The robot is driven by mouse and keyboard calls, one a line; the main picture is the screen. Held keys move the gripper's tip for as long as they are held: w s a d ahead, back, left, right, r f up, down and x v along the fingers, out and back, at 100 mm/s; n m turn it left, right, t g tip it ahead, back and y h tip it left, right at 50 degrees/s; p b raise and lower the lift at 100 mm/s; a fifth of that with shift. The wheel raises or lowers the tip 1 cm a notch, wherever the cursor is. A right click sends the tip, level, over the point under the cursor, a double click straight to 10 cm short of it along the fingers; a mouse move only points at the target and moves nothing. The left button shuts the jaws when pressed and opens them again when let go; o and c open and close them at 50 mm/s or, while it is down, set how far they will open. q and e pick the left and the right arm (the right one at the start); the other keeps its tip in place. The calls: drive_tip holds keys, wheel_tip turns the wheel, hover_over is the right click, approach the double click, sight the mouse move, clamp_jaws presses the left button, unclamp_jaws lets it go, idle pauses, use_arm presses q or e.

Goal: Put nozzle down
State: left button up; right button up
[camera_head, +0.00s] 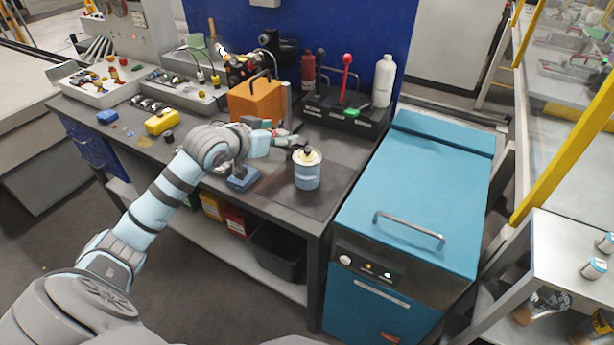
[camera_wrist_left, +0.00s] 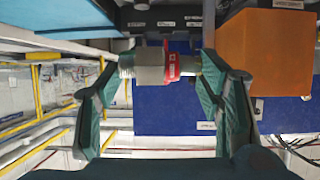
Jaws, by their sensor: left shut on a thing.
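My left gripper (camera_head: 280,136) reaches over the workbench, just behind and to the left of a blue-grey can (camera_head: 307,175) with a pale yellow top. In the left wrist view the left gripper (camera_wrist_left: 162,67) is shut on the nozzle (camera_wrist_left: 150,67), a short pale grey cylindrical piece with a red band. The nozzle lies crosswise between the two teal fingers. In the head view the nozzle is small and mostly hidden by the fingers, and its height above the bench is hard to tell. My right gripper is not in view.
An orange box (camera_head: 256,101) stands behind the gripper. A black rack (camera_head: 340,118) with bottles and a red-knobbed lever is at the back right. A small blue block (camera_head: 242,180) lies near the bench's front edge. A blue cabinet (camera_head: 420,195) stands to the right. Bench (camera_head: 335,165) beside the can is clear.

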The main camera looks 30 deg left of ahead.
sight(275, 191)
use_arm(q)
drive_tip(key=a, duration=0.1)
drive_tip(key=w+a+n+y, duration=0.1)
drive_tip(key=a+n+y, duration=0.1)
drive_tip(key=shift+w+a+r, duration=0.15)
drive_tip(key=shift+w+r, duration=0.1)
drive_tip(key=shift+w, duration=0.1)
drive_tip(key=shift+y, duration=0.4)
drive_tip(key=f+b, duration=0.3)
drive_tip(key=f, duration=1.7)
drive_tip(key=shift+a+b, duration=0.2)
drive_tip(key=shift+b, duration=0.15)
drive_tip(key=shift+f, duration=0.2)
drive_tip(key=o, duration=1.3)
drive_tip(key=shift+r, duration=0.1)
